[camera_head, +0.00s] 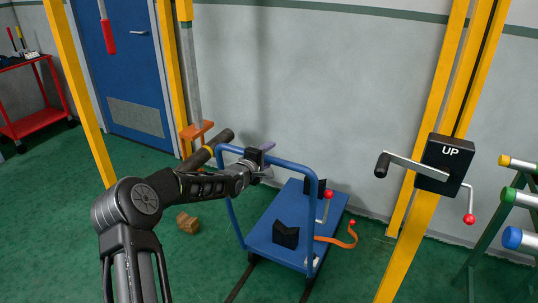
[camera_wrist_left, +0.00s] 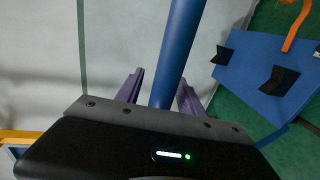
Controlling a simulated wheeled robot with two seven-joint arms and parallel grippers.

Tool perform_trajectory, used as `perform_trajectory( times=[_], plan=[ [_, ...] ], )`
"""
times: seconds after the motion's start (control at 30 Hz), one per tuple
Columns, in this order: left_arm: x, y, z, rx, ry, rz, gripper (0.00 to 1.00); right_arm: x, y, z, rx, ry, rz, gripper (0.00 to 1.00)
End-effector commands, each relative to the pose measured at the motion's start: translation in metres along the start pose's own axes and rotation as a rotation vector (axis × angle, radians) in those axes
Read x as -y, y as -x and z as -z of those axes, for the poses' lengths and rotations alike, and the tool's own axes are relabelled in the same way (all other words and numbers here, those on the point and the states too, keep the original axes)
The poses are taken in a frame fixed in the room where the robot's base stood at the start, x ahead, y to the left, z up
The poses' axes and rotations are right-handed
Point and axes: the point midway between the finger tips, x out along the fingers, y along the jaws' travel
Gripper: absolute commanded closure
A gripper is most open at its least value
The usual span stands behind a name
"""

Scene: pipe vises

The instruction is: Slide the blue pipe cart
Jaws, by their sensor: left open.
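The blue pipe cart (camera_head: 275,237) stands on the green floor at the centre of the head view, with a flat deck and a raised blue tube handle (camera_head: 292,167). The handle also shows in the left wrist view (camera_wrist_left: 178,60), and part of the deck (camera_wrist_left: 258,62) is at the right there. My left gripper (camera_head: 266,160) is at the top bar of the handle. Its two purple fingers (camera_wrist_left: 160,95) are apart, one on each side of the bar in the left wrist view. I cannot tell whether either finger touches it. My right gripper is out of view.
A yellow post with an "UP" crank box (camera_head: 448,163) stands right, near a pipe rack (camera_head: 513,238). A wooden block (camera_head: 187,222) lies on the floor left.

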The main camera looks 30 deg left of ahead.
Motion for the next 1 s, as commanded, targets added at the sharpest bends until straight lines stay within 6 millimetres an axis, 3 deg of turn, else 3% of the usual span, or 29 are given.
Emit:
perform_trajectory(
  times=[0.17, 0.6, 1.0],
  plan=[
    [0.0, 0.011, 0.001, -0.001, -0.001, -0.001, 0.55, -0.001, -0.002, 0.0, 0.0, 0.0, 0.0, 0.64],
    [-0.001, 0.073, 0.0, -0.001, -0.001, -0.001, 0.55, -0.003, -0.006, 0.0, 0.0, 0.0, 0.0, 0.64],
    [-0.001, 0.077, 0.0, 0.0, 0.0, -0.002, 0.55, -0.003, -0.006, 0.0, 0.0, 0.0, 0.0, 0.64]
  ],
)
